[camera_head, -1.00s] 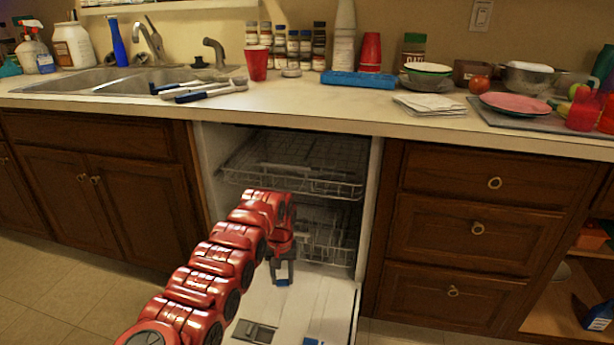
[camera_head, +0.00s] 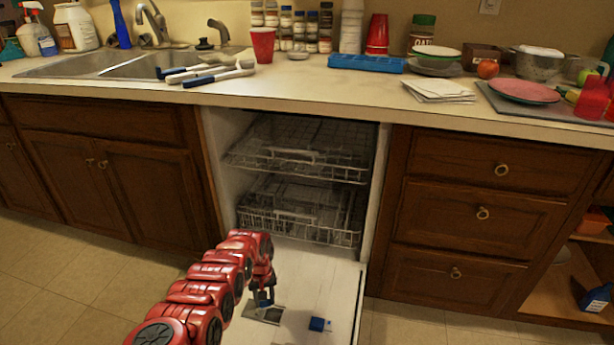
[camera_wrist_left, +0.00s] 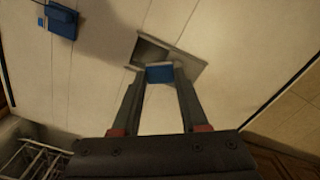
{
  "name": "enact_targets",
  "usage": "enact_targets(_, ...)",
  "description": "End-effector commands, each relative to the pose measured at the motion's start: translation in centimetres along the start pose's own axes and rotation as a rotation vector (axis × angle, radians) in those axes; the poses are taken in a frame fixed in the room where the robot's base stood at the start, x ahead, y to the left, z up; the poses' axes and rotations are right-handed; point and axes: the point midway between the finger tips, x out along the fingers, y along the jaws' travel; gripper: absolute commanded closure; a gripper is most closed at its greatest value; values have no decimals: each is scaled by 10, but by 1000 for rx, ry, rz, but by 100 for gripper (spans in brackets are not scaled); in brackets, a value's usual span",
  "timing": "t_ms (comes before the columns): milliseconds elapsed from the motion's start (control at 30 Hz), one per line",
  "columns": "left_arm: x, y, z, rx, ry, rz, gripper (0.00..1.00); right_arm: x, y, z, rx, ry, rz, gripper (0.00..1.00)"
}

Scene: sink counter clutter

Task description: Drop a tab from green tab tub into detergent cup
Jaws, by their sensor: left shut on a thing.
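My left gripper (camera_head: 263,301) is shut on a small blue tab (camera_wrist_left: 159,73), seen between the fingertips in the left wrist view. The tab is over the near edge of the detergent cup (camera_wrist_left: 187,58), a grey-rimmed recess in the lowered dishwasher door (camera_head: 300,290). In the head view the gripper partly covers the cup (camera_head: 271,318); I cannot tell whether the tab touches it. My right gripper is not in view. I cannot pick out a green tab tub.
A small blue piece (camera_head: 320,324) sits on the door right of the cup. Dishwasher racks (camera_head: 300,215) stand inside behind the arm. The cluttered counter (camera_head: 330,85) runs above, with a sink at left. The door's right half is otherwise clear.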

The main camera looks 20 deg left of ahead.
Motion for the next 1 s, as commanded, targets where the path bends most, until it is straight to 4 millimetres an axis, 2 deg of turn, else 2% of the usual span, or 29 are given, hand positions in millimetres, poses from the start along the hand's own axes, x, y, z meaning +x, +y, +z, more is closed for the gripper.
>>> enact_targets(33, 6, 0, 0, 0, 1, 0, 100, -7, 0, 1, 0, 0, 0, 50)
enact_targets(300, 5, 0, 0, 0, 0, 0, 100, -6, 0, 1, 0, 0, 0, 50)
enact_targets(333, 5, 0, 0, 0, 0, 0, 55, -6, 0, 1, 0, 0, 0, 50)
enact_targets(500, 5, 0, 0, 0, 0, 0, 24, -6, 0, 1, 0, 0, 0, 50)
enact_targets(533, 5, 0, 0, 0, 0, 0, 22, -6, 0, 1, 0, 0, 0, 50)
enact_targets(833, 3, 0, 0, 1, 0, 0, 22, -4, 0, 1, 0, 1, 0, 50)
enact_targets(1000, -15, -1, 0, 1, -3, -3, 22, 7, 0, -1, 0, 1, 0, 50)
